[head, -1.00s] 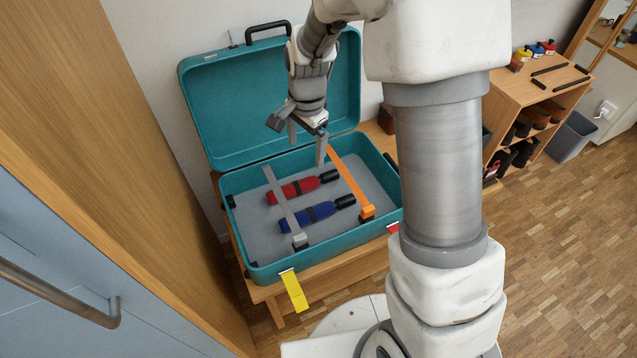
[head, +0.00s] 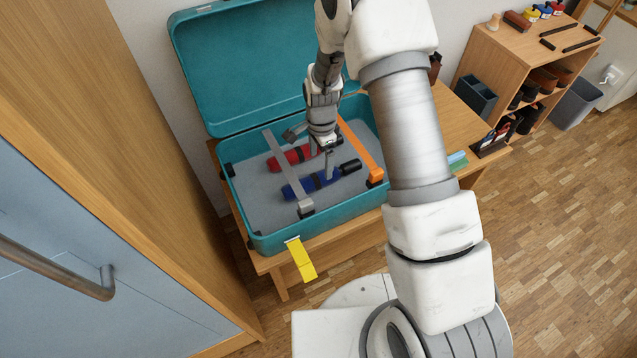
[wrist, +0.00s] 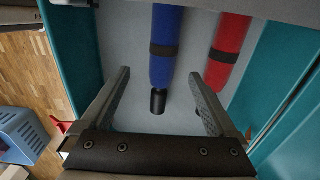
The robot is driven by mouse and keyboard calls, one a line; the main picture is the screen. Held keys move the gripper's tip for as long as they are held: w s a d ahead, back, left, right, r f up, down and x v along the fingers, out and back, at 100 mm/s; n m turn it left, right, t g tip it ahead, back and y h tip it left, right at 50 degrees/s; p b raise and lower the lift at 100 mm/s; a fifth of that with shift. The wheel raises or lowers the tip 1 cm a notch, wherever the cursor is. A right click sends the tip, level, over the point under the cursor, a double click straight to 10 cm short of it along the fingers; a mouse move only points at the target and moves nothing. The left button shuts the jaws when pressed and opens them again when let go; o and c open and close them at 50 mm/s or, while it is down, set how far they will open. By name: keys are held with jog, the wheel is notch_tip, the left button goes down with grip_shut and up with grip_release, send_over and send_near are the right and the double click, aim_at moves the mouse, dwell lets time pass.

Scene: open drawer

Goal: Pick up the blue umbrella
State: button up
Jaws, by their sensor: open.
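The blue umbrella (head: 312,183) lies folded in the open teal suitcase (head: 281,238), with a dark band and a black handle. A red umbrella (head: 289,157) lies behind it, roughly parallel. My gripper (head: 318,160) is open above the umbrellas, near their handle ends, and hides part of both in the head view. In the wrist view the blue umbrella (wrist: 165,50) runs down from the top edge, and its black handle end lies between the open fingers of my gripper (wrist: 160,85) in the picture. The red umbrella (wrist: 230,45) passes behind the right finger. Nothing is held.
A grey strap (head: 285,166) and an orange strap (head: 361,150) cross the suitcase. The suitcase walls surround the umbrellas, and its lid (head: 235,70) stands open behind. A yellow tag (head: 301,260) hangs at the front. A wooden shelf (head: 520,60) stands at the right.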

aim_at(318, 175)
notch_tip(318, 175, down, 3)
jog(key=shift+f+b, duration=0.1)
jog(key=shift+b, duration=0.2)
jog(key=f, duration=0.1)
jog(key=f+b, duration=0.1)
jog(key=f, duration=0.1)
jog(key=f+b, duration=0.1)
jog(key=f, duration=0.1)
jog(key=shift+w+a+f, duration=0.1)
jog(key=shift+w+a, duration=0.05)
jog(key=shift+a, duration=0.2)
grip_shut()
